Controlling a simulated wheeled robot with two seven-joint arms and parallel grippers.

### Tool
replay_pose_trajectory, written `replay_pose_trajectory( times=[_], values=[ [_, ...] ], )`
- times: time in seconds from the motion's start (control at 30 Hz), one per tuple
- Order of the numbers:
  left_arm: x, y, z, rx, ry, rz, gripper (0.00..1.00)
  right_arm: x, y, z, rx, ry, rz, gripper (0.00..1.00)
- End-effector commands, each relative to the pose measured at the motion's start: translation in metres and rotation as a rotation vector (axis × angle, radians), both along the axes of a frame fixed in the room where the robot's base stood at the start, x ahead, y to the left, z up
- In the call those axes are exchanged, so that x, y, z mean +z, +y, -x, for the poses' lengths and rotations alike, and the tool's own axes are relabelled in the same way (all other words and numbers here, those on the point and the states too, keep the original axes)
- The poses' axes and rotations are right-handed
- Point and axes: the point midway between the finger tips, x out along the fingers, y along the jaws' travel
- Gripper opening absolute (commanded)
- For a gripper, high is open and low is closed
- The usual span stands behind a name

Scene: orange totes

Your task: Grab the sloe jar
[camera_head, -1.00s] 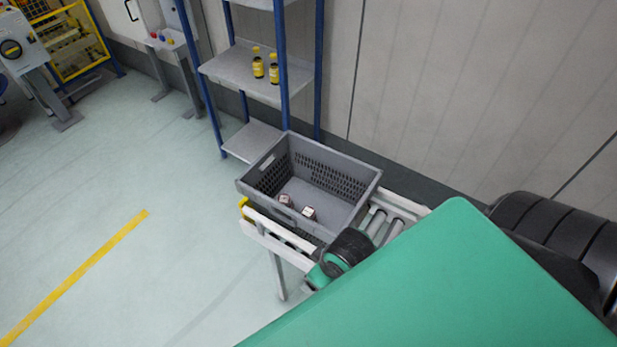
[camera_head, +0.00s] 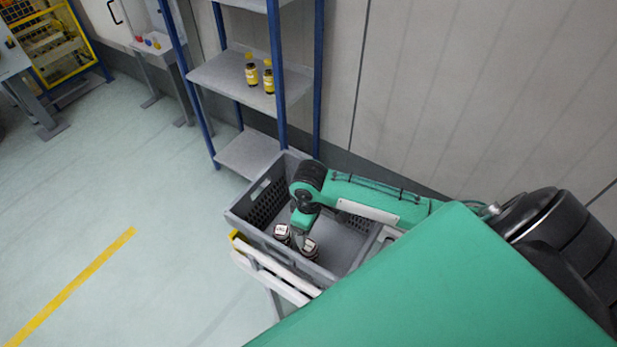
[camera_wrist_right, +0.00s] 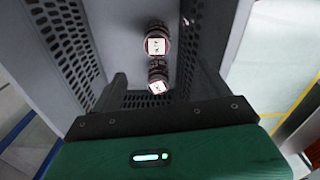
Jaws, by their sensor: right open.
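Two small dark jars with pale labels stand in the grey tote (camera_head: 262,238). One jar (camera_head: 282,233) is on the left and the other jar (camera_head: 310,249) is to its right, closer to me. The labels are too small to read, so I cannot tell which is the sloe jar. My right gripper (camera_head: 301,226) is over the tote, above the jars. In the right wrist view my right gripper (camera_wrist_right: 159,82) is open and empty. The nearer jar (camera_wrist_right: 158,82) appears between its fingers and the farther jar (camera_wrist_right: 157,42) beyond them. My left gripper is out of view.
The tote's perforated walls (camera_wrist_right: 68,38) rise on both sides of my right gripper. The tote sits on a white-railed conveyor (camera_head: 270,272). The floor on the left is open.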

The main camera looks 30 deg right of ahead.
Motion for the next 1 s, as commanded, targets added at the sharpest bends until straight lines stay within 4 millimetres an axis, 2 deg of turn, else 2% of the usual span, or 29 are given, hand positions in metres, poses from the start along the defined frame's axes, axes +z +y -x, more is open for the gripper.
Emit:
replay_pose_trajectory(
  times=[0.03, 0.3, 0.47, 0.67, 0.8, 1.0],
  values=[
    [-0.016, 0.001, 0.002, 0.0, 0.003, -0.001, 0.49, -0.016, 0.0, 0.0, 0.0, 0.001, 0.001, 0.79],
    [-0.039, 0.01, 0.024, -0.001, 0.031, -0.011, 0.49, -0.038, 0.0, 0.0, 0.0, -0.001, -0.001, 0.79],
    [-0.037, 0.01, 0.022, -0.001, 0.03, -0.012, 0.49, -0.051, 0.0, 0.001, -0.001, 0.002, 0.0, 0.79],
    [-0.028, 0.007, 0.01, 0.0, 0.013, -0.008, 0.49, -0.089, 0.001, 0.001, -0.002, 0.003, -0.001, 0.79],
    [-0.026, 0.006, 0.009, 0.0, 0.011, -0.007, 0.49, -0.112, 0.0, 0.0, -0.002, 0.001, 0.0, 0.79],
    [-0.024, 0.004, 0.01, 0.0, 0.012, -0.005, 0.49, -0.125, 0.0, 0.0, -0.001, -0.001, -0.001, 0.79]
  ],
)
